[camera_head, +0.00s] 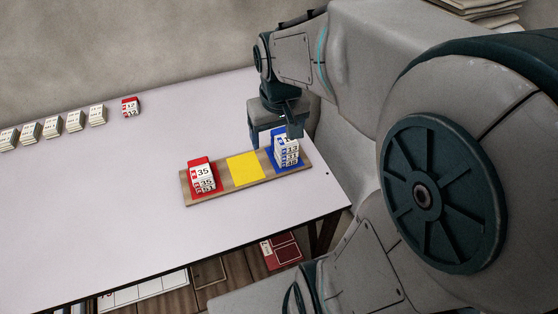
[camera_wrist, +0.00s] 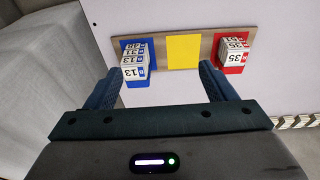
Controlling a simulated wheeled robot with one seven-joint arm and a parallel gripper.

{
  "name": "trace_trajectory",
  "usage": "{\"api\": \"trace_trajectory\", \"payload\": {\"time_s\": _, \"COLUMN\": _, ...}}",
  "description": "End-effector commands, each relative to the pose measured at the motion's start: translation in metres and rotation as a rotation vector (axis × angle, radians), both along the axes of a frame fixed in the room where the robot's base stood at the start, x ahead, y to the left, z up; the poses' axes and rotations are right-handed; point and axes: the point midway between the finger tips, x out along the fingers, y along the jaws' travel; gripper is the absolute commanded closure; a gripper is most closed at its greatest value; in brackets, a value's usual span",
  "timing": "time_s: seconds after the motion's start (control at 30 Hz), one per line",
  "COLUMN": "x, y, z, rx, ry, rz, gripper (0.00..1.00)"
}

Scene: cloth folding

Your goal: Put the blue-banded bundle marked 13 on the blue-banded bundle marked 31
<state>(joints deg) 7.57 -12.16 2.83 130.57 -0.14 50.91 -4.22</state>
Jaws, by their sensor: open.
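The blue-banded bundle marked 13 (camera_head: 292,149) is on top of a stack on the blue pad (camera_head: 273,165). The blue-banded bundle marked 31 (camera_head: 290,156) lies directly under it, with another bundle below. In the wrist view the 13 bundle (camera_wrist: 130,73) shows its label upside down, with the 31 bundle (camera_wrist: 134,52) behind it. My gripper (camera_head: 273,137) is open and empty just above and beside this stack. One finger hides part of the 13 bundle's top in the head view.
A wooden board (camera_head: 215,182) carries the blue pad, a bare yellow pad (camera_head: 245,169) and a red pad with a red-banded stack marked 35 (camera_head: 203,173). Several bundles (camera_head: 53,127) and a red-banded one (camera_head: 130,106) stand at the back left. The table's middle is clear.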

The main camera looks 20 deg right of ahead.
Motion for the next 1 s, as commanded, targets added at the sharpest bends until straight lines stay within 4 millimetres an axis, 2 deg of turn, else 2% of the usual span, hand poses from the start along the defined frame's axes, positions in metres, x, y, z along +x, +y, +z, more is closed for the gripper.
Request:
{"api": "trace_trajectory", "payload": {"time_s": 0.03, "x": -0.018, "y": 0.008, "z": 0.002, "rx": 0.002, "ry": -0.014, "rz": 0.004, "gripper": 0.23}}
{"api": "trace_trajectory", "payload": {"time_s": 0.1, "x": -0.039, "y": 0.015, "z": 0.001, "rx": 0.009, "ry": -0.025, "rz": 0.002, "gripper": 0.23}}
{"api": "trace_trajectory", "payload": {"time_s": 0.2, "x": -0.062, "y": 0.022, "z": -0.002, "rx": 0.018, "ry": -0.037, "rz": -0.001, "gripper": 0.23}}
{"api": "trace_trajectory", "payload": {"time_s": 0.3, "x": -0.077, "y": 0.026, "z": -0.005, "rx": 0.026, "ry": -0.043, "rz": -0.002, "gripper": 0.23}}
{"api": "trace_trajectory", "payload": {"time_s": 0.43, "x": -0.084, "y": 0.028, "z": -0.007, "rx": 0.03, "ry": -0.046, "rz": -0.003, "gripper": 0.23}}
{"api": "trace_trajectory", "payload": {"time_s": 0.8, "x": -0.084, "y": 0.028, "z": -0.007, "rx": 0.03, "ry": -0.046, "rz": -0.004, "gripper": 0.23}}
{"api": "trace_trajectory", "payload": {"time_s": 0.9, "x": -0.084, "y": 0.028, "z": 0.012, "rx": 0.029, "ry": -0.054, "rz": -0.005, "gripper": 0.23}}
{"api": "trace_trajectory", "payload": {"time_s": 1.0, "x": -0.084, "y": 0.028, "z": 0.012, "rx": 0.029, "ry": -0.054, "rz": -0.005, "gripper": 0.23}}
